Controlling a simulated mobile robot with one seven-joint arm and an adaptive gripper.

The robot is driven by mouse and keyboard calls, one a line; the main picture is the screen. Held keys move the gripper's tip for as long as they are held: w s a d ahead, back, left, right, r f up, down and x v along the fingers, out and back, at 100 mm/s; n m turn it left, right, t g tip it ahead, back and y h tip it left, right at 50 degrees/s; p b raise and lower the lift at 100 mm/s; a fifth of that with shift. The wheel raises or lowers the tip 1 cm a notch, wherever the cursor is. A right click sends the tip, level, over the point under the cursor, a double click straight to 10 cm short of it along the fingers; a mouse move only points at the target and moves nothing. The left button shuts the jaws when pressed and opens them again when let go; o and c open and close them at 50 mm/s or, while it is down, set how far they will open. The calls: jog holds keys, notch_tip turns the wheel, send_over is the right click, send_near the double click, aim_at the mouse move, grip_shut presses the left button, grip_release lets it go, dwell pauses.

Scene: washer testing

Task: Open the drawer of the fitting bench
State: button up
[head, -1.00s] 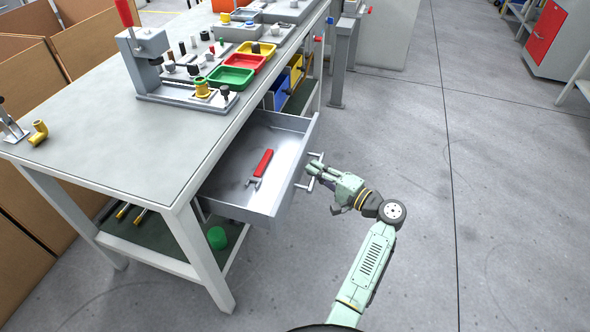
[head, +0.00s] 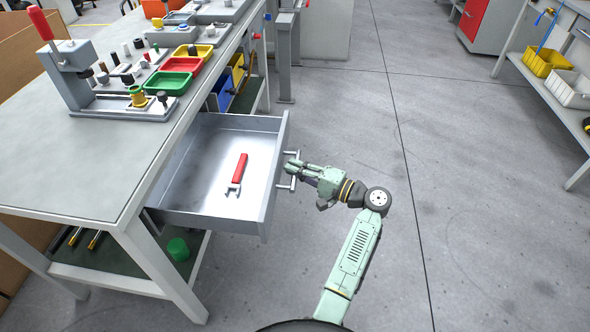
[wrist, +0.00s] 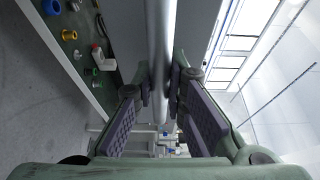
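The fitting bench (head: 60,170) stands at the left with a grey top and white legs. Its drawer (head: 205,152) is pulled well out toward the right, and a red-handled wrench (head: 238,172) lies inside. The drawer's bar handle (head: 294,182) is on the front panel. My gripper (head: 292,168) is at the handle, outside the drawer front. In the wrist view the handle bar (wrist: 160,50) runs between the two fingers (wrist: 160,95), with the pads close against it on both sides.
On the bench top are a red-levered press (head: 65,70) and green (head: 168,83), red and yellow trays. A shelf unit with bins (head: 545,62) stands at the right. The floor right of my arm is clear.

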jog(key=o, duration=0.5)
jog(key=v, duration=1.2)
